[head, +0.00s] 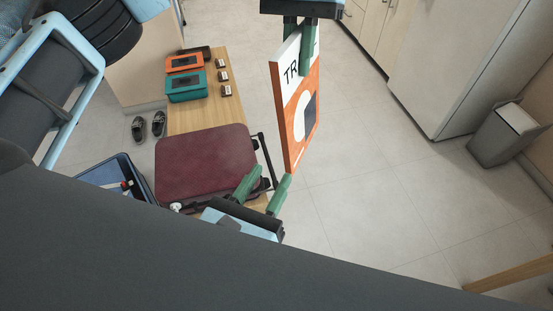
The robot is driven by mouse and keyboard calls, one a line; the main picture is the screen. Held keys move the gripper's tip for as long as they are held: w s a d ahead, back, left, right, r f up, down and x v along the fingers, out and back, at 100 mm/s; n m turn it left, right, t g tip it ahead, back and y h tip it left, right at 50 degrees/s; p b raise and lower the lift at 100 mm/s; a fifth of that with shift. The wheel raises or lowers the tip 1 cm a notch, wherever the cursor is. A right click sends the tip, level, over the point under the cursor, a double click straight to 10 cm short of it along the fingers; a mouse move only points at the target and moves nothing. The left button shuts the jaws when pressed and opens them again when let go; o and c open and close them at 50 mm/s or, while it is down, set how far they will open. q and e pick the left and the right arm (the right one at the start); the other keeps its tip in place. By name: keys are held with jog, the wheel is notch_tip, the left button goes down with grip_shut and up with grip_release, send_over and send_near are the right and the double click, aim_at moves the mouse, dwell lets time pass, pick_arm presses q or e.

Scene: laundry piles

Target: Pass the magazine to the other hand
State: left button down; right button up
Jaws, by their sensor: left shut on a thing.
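The magazine (300,105) is a thin orange and white sheet with dark letters "TR" and a dark picture on its cover. It hangs upright above the floor, right of the bench. My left gripper (303,55) is shut on its top edge, with one green finger across the cover and hiding part of the title. My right gripper (268,178) is below and left of the magazine, its two green fingers spread apart with nothing between them. One right fingertip appears close to the magazine's lower corner; I cannot tell whether they touch.
A dark red suitcase (205,163) lies on the wooden bench (190,118), behind my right gripper. Orange (185,63) and teal boxes (187,86) and small blocks stand farther along. A blue bin (110,172) and shoes (148,126) are left. Floor to the right is clear up to a grey bin (495,140).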

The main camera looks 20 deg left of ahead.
aim_at(294, 134)
jog(key=w, duration=0.3)
jog(key=w+d, duration=0.1)
jog(key=w, duration=0.7)
jog(key=shift+w+d, duration=0.2)
jog(key=shift+d, duration=0.15)
jog(key=shift+c, duration=0.5)
grip_shut()
pick_arm(q)
jog(key=c, duration=1.4)
grip_release()
jog(key=shift+o, duration=0.2)
jog(key=shift+v, duration=3.8)
jog(key=shift+w, duration=0.1)
